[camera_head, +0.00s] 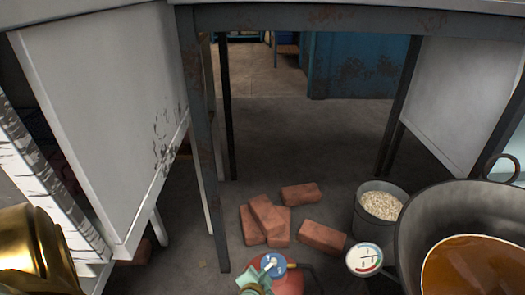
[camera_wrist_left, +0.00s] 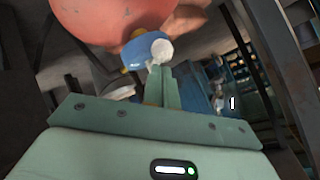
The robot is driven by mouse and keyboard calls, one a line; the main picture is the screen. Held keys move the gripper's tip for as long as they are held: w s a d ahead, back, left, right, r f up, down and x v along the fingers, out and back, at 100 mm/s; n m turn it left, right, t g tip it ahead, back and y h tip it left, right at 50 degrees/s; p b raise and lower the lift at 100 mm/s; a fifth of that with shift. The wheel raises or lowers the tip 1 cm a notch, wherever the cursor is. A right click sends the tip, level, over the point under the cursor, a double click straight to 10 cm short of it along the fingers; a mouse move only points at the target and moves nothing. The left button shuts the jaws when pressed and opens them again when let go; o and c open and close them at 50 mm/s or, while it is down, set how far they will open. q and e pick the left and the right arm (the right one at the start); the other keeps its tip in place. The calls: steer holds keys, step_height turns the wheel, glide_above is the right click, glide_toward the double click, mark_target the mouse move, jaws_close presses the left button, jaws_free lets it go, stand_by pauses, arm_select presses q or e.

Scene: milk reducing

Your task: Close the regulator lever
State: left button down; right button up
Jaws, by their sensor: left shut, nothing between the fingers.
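A red gas cylinder (camera_head: 290,283) stands at the bottom middle of the head view, with a blue regulator (camera_head: 273,262) on top. The regulator carries a small white lever or knob (camera_head: 269,266); I cannot tell its exact position. In the left wrist view the cylinder (camera_wrist_left: 115,15), the blue regulator (camera_wrist_left: 138,54) and the white part (camera_wrist_left: 161,50) lie just beyond my fingertips. My pale green left gripper (camera_head: 261,275) is shut and empty, its tips (camera_wrist_left: 160,70) close to the white part. I cannot tell whether they touch. My right gripper is not in view.
A round gauge (camera_head: 364,259) sits right of the cylinder. A large dark pan (camera_head: 415,225) with brown liquid is at the right. A bucket (camera_head: 366,218) of pale grains and several bricks (camera_head: 322,237) stand behind. A metal table frame (camera_head: 199,150) rises behind left.

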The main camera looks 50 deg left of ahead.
arm_select(q)
steer(key=shift+s+a+m+t+h+p, duration=0.1)
steer(key=shift+a+m+t+h+p, duration=0.15)
steer(key=shift+m+h, duration=0.2)
steer(key=shift+a+m+t+h+p, duration=0.15)
steer(key=shift+m+h+p, duration=0.15)
steer(key=shift+m, duration=0.25)
steer(key=shift+s+a+m+t+h+p, duration=0.1)
steer(key=shift+a+m+t+h+p, duration=0.2)
steer(key=shift+a+m+h+p, duration=0.4)
steer(key=a, duration=0.2)
steer(key=a+p, duration=0.1)
steer(key=shift+w+a, duration=0.3)
steer(key=shift+a, duration=0.05)
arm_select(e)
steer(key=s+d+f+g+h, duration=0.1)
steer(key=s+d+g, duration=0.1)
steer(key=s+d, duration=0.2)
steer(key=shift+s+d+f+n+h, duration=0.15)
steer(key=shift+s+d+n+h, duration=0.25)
arm_select(q)
steer(key=shift+a+f, duration=0.1)
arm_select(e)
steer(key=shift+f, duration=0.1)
